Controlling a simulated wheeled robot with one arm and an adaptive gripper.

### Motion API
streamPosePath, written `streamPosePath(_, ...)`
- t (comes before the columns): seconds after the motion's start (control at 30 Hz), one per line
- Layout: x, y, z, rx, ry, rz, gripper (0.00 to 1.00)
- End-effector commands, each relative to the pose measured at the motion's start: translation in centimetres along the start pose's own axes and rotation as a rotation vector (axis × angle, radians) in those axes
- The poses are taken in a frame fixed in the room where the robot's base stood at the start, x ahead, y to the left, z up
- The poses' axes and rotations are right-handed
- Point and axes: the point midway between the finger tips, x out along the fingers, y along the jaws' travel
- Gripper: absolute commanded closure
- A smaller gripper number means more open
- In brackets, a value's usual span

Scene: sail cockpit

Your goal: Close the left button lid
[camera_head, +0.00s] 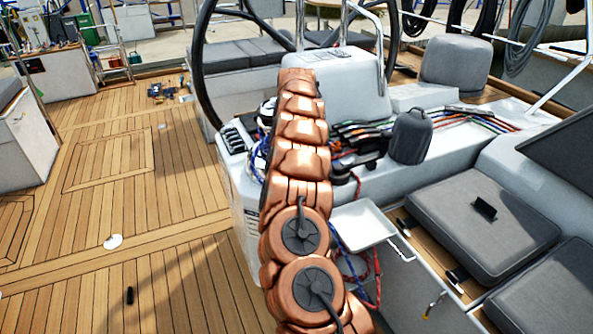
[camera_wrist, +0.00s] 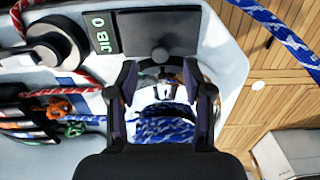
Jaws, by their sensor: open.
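Blue and white rope (camera_wrist: 165,130) shows between the fingers. In the head view my arm hides the gripper and most of this area.
A black winch (camera_wrist: 52,45) and red and blue ropes crowd the left of the wrist view. In the head view a black steering wheel (camera_head: 203,70) stands behind, a black winch cover (camera_head: 411,136) and cushions (camera_head: 484,222) are at right. The wooden deck (camera_head: 120,200) at left is mostly clear.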

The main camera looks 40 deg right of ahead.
Motion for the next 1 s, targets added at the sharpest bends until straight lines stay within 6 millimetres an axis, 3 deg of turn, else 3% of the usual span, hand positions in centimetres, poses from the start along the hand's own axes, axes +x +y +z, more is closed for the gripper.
streamPosePath(0.1,-2.6,0.1,-0.1,0.001,0.006,0.002,0.49)
streamPosePath(0.4,-6.5,0.1,-0.1,0.002,0.003,0.003,0.49)
streamPosePath(0.63,-7.9,0.1,0.0,0.002,0.002,0.002,0.49)
streamPosePath(1.0,-8.2,0.0,0.0,0.000,0.001,0.001,0.49)
